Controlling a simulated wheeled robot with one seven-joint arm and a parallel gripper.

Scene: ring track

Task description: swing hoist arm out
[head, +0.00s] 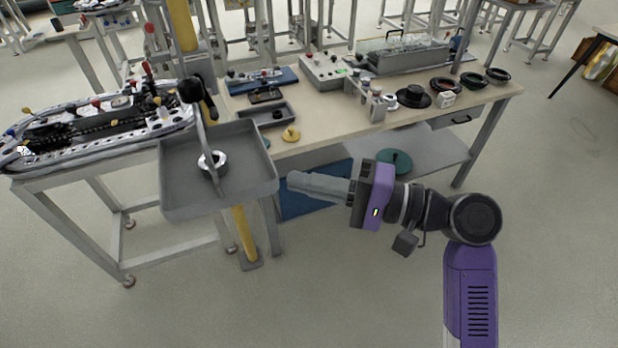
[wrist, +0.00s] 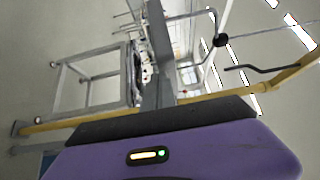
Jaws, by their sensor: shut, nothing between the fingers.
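A yellow hoist post (head: 181,25) stands between the ring-track bench and the worktable, its foot on the floor. A grey tray (head: 265,182) is in front of the post and hides part of it. A curved grey arm with a black knob (head: 192,90) rises over the tray.
The ring track (head: 95,118) stands on a frame at the left. The worktable (head: 335,128) behind carries trays, a control box (head: 325,72), black rings and small parts. A green disc (head: 394,161) lies on its lower shelf. Floor in front is clear.

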